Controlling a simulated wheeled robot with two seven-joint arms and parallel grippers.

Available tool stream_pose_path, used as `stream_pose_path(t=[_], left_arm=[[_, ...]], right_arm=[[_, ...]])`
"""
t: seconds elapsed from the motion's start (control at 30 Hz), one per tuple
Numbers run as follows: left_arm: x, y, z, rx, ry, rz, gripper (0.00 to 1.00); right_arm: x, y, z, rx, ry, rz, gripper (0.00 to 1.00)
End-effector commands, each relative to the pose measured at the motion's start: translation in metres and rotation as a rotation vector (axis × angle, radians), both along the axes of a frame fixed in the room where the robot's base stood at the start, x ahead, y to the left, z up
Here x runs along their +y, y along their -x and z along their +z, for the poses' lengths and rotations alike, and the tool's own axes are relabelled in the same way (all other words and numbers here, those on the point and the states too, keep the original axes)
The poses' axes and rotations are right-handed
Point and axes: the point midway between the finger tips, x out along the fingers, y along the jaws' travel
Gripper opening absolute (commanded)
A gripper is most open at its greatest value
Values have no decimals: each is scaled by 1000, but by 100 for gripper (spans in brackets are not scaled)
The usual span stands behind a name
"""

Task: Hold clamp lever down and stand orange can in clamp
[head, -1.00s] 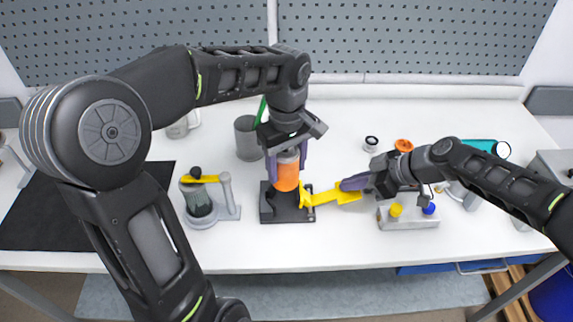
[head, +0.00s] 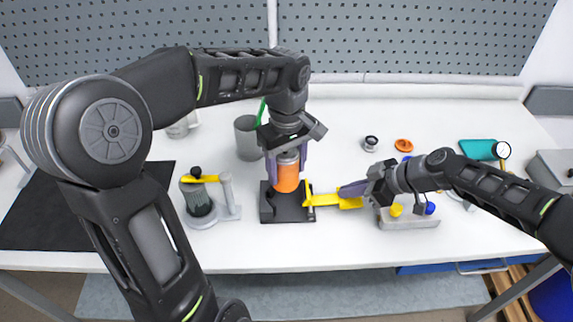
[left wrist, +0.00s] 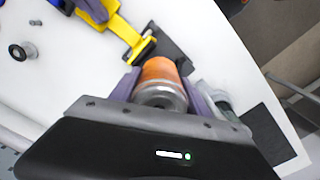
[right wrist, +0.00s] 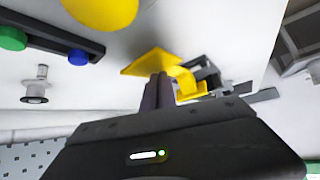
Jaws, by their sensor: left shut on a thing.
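The orange can (head: 287,178) with a grey top is upright in my left gripper (head: 287,158), which is shut on it from above. The can is over the dark clamp base (head: 290,214); I cannot tell whether its bottom touches the base. It also shows between the fingers in the left wrist view (left wrist: 158,72). The yellow clamp lever (head: 348,203) extends right from the clamp, nearly level. My right gripper (head: 345,191) has its fingers together on top of the lever's outer end, also seen in the right wrist view (right wrist: 158,92).
A grey drum station with a yellow arm (head: 198,200) stands left of the clamp. A grey cup (head: 247,140) is behind it. A button box (head: 408,222) sits right, below my right arm. An orange disc (head: 404,145) lies behind. The table's front is clear.

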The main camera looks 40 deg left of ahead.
Motion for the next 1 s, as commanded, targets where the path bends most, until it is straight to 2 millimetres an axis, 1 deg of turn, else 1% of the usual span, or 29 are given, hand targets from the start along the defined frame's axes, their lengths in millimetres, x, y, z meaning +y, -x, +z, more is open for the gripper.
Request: stream_pose_path(t=[0.3, 0.73, 1.0], left_arm=[[0, 0, -14, -1, 0, 0, 4], [0, 0, -16, 0, 0, 0, 4], [0, 0, -28, 0, -1, -1, 4]], right_arm=[[-1, 1, -1, 2, 2, 1, 0], [-1, 0, -2, 2, 2, 1, 0], [-1, 0, -2, 2, 3, 1, 0]])
